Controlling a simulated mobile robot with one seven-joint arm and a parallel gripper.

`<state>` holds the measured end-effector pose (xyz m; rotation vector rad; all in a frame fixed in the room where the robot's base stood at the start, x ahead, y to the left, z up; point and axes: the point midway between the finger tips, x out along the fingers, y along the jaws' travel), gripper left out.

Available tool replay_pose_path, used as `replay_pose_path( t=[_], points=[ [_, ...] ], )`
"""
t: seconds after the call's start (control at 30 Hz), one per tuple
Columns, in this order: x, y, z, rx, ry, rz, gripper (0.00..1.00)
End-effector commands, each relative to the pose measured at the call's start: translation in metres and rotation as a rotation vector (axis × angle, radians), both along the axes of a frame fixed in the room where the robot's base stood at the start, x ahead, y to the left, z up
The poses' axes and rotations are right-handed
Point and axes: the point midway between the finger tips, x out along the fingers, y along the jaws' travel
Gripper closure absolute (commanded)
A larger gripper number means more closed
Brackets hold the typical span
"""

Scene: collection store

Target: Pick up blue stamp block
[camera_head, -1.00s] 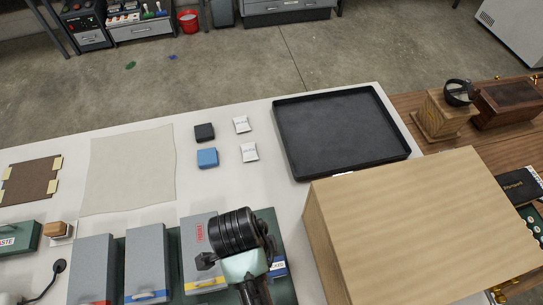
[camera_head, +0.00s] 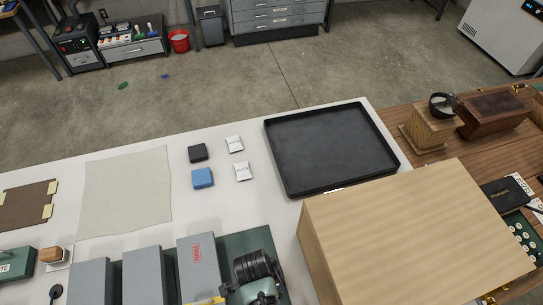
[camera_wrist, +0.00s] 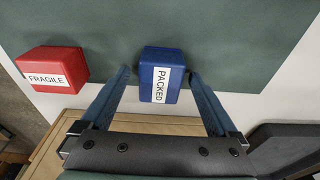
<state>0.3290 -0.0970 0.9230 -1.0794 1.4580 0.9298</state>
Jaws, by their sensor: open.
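The blue stamp block (camera_wrist: 161,76), with a white label reading PACKED, sits on the dark green mat (camera_wrist: 230,45) in the wrist view. My gripper (camera_wrist: 159,75) is open, with one finger to the left of the block and one to the right. Gaps show on both sides, and nothing is held. I cannot tell how far the fingertips are above the block. A red block (camera_wrist: 52,68) labelled FRAGILE stands left of the left finger. In the head view my arm's dark end is at the lower edge, and I cannot make out the blue stamp block there.
A large wooden box (camera_head: 415,230) stands close to the right of my arm. Grey boxes (camera_head: 143,275) stand to its left. Behind lie a black tray (camera_head: 333,150), a light blue block (camera_head: 202,178), a black block (camera_head: 198,152) and white packets (camera_head: 243,171).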

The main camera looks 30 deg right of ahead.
Motion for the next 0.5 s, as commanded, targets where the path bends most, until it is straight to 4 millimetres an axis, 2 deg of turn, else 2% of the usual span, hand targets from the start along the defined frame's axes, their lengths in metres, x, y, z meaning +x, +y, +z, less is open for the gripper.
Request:
replay_pose_path(
  t=[0.27, 0.5],
  points=[
    [0.0001, -0.0003, -0.0024, 0.000, -0.001, -0.001, 0.05],
    [0.0000, -0.0002, -0.0022, 0.000, -0.001, 0.000, 0.48]
  ],
)
